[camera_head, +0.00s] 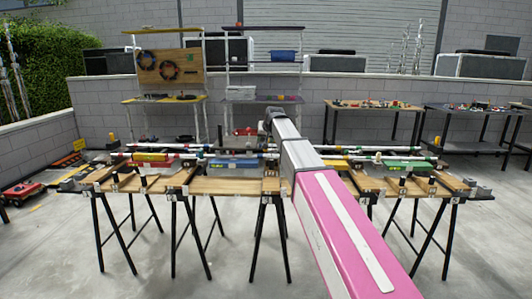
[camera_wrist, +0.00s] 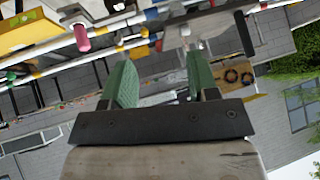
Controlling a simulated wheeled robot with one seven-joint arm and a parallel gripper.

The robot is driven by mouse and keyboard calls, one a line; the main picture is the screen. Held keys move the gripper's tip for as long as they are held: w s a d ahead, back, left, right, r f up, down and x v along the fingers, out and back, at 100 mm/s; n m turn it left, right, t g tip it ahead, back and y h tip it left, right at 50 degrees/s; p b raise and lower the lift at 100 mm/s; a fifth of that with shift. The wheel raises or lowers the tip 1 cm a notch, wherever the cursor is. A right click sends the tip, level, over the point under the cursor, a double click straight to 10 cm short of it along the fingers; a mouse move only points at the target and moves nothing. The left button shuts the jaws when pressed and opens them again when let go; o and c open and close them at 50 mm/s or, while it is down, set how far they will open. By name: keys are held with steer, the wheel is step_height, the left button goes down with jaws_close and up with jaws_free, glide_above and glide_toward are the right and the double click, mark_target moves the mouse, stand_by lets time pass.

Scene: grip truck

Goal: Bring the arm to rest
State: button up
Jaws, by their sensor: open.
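My arm (camera_head: 340,228), pink and grey, reaches forward from the lower right in the head view, and its far end is over the middle of the wooden workbench (camera_head: 232,187). My gripper (camera_wrist: 158,66) shows in the wrist view with its two green fingers apart and nothing between them. The wrist view is turned over, with the rack of rods at the top. In the head view the fingers are hidden or too small to make out.
White rods with coloured bands (camera_head: 382,158) run along the bench, among a yellow case (camera_head: 150,157), a blue box (camera_head: 233,165) and a green box (camera_head: 408,166). A shelf (camera_head: 262,97) and side tables (camera_head: 375,105) stand behind.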

steer(key=s+d+f+g+h, duration=0.1)
steer(key=s+d+f, duration=0.3)
steer(key=s+f, duration=0.3)
steer(key=s+d+f+g, duration=0.2)
steer(key=s+d+f, duration=0.25)
steer(key=f, duration=0.45)
steer(key=s+d+f+g+h, duration=0.1)
steer(key=s+d+f, duration=0.2)
steer(key=s+f, duration=0.4)
steer(key=s+d+f+g, duration=0.2)
steer(key=s+d+f, duration=0.2)
steer(key=s+f, duration=0.3)
steer(key=s+d+f+g, duration=0.1)
steer(key=s+d+f, duration=0.3)
steer(key=s, duration=0.9)
step_height(320, 180, down, 4)
steer(key=shift+s+r+m+g+h, duration=0.15)
steer(key=shift+s+m+g+h, duration=0.15)
steer(key=shift+m+g+h, duration=0.1)
